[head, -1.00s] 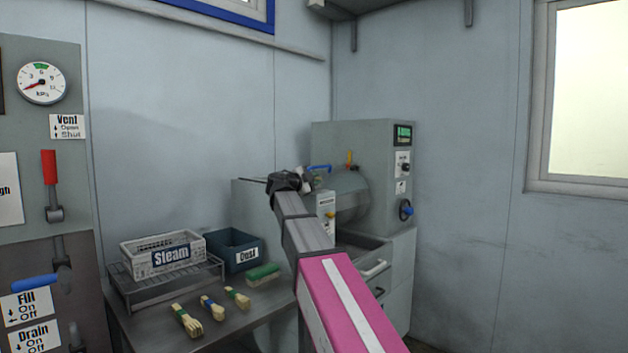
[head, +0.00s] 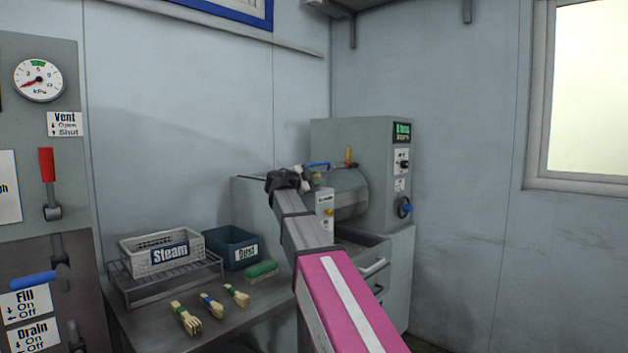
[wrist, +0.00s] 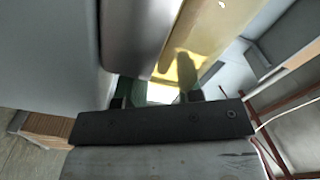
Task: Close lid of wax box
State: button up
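No box that I can clearly tell as the wax box shows, and its lid cannot be made out. The grey machine (head: 362,138) with a round drum (head: 352,192) stands in the corner. My gripper (head: 283,181) is at the machine's left side, in front of the drum in the head view, and its fingers are hard to make out there. In the wrist view my gripper (wrist: 154,97) shows two dark fingertips set apart, with no held thing visible between them. A yellowish translucent panel (wrist: 205,42) and a grey rounded surface (wrist: 138,35) lie just beyond the fingers.
A lever panel (head: 82,235) stands far left.

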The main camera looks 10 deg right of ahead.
jog(key=v, duration=1.1)
